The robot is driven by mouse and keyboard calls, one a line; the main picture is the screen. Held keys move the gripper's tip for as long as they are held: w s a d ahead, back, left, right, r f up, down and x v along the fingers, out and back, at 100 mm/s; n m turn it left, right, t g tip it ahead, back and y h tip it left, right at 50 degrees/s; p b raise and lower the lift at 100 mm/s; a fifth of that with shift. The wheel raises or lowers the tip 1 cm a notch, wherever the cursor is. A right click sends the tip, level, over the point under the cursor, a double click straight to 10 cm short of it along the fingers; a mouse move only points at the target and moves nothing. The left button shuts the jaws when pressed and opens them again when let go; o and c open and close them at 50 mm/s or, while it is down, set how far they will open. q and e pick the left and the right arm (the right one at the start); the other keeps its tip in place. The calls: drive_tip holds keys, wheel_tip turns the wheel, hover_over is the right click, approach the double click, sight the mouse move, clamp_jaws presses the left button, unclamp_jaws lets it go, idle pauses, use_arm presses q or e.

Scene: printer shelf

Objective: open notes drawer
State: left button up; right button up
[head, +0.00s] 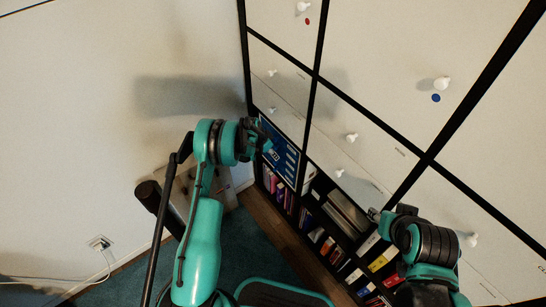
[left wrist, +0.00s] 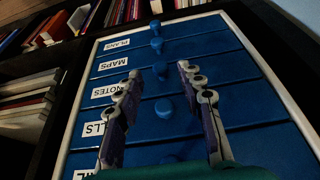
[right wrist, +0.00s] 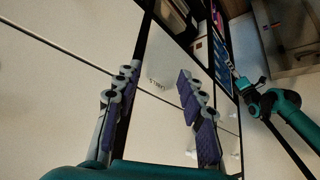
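The blue drawer unit (head: 281,160) stands in a low shelf cubby in the head view. In the left wrist view its labelled drawers fill the middle. The notes drawer's label (left wrist: 108,91) is on the left, and its round blue knob (left wrist: 160,70) lies further right along the same row. My left gripper (left wrist: 159,72) is open, its fingers on either side of that knob in the picture; contact is not visible. It also shows in front of the unit in the head view (head: 262,137). My right gripper (right wrist: 157,73) is open and empty, near the white cabinet doors (right wrist: 165,75).
Knobs of neighbouring drawers, such as the one below (left wrist: 164,107), sit close to the left fingers. Books and binders (head: 345,215) fill nearby shelves. White doors with protruding knobs (head: 442,84) rise above. A box-like piece of furniture (head: 185,190) stands behind my left arm.

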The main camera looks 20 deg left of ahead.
use_arm(q)
drive_tip(key=shift+x, duration=1.05)
clamp_jaws()
drive_tip(key=shift+a, duration=0.1)
